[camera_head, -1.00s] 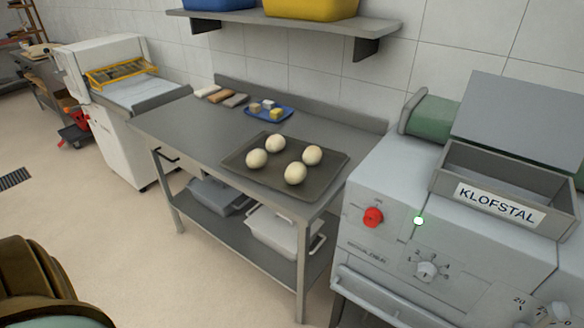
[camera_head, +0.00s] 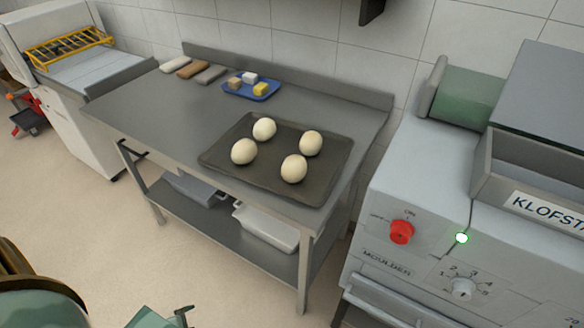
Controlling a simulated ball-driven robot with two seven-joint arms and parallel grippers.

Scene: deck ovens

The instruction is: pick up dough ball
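Several pale, round dough balls sit apart from each other on a dark tray (camera_head: 222,158) on the grey steel table (camera_head: 140,105). One dough ball (camera_head: 264,129) is at the back left, one (camera_head: 311,143) at the back right, one (camera_head: 244,151) at the front left and one (camera_head: 294,168) at the front right. A green and dark part, seemingly my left gripper (camera_head: 183,315), just enters at the bottom edge, well below and in front of the table. Most of it is cut off, so its opening is hidden. My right gripper is out of view.
A blue tray (camera_head: 232,92) with small blocks and several bar-shaped items (camera_head: 190,68) lie at the table's back. A grey moulder (camera_head: 400,190) with a red knob stands at the right. A lower shelf (camera_head: 205,230) holds bins. Floor in front is clear.

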